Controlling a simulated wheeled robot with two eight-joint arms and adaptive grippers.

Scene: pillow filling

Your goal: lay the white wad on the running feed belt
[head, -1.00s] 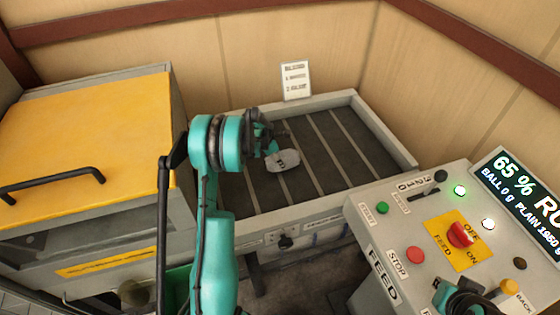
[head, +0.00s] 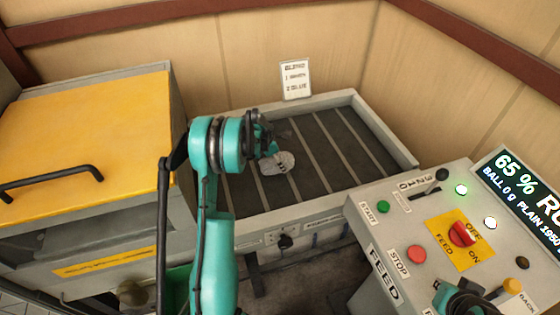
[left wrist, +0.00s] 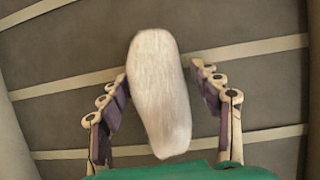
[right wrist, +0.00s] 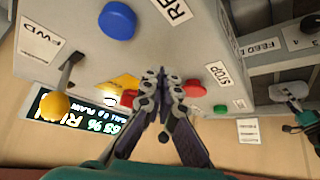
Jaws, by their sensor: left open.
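The white wad (head: 275,163) is a pale, oblong, fibrous piece over the dark slatted feed belt (head: 325,150), and it appears to lie on it. My left gripper (head: 268,145) is at the wad, partly hidden by its own arm. In the left wrist view the wad (left wrist: 160,95) lies between the spread fingers (left wrist: 160,78), close to the left finger, with a clear gap at the right one. My right gripper (right wrist: 160,78) has its fingertips together beside the control panel, with nothing visible between them.
The control panel (head: 400,220) at right carries a red feed switch (head: 461,234), a stop button (head: 417,254), a lever (head: 430,190) and a display (head: 525,195). A yellow-lidded cabinet (head: 85,130) stands left. Raised rims border the belt, which is otherwise clear.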

